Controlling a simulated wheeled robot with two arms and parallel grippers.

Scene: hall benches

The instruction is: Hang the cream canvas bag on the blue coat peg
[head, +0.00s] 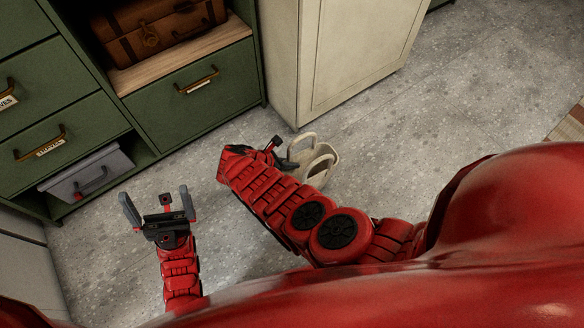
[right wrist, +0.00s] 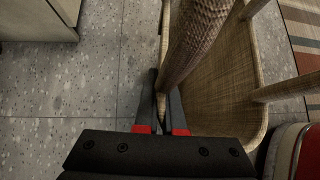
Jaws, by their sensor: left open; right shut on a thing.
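The cream canvas bag (head: 324,172) is in the head view, low over the grey floor in front of the pale cabinet, its handles upward. In the right wrist view the open-topped bag (right wrist: 226,72) fills the right half. My right gripper (head: 281,158) is shut on one of the bag's handles; the fingers also show in the right wrist view (right wrist: 165,100). Part of the bag is hidden behind my right arm. I cannot tell whether its base touches the floor. My left gripper (head: 158,200) is open and empty at the left. No blue coat peg is in view.
A green drawer unit (head: 205,90) stands at the left, with a brown suitcase (head: 158,32) and a grey box (head: 88,175) in it. A pale cabinet (head: 350,55) stands beside it. A striped mat (head: 572,124) lies at the right edge. Open floor lies between.

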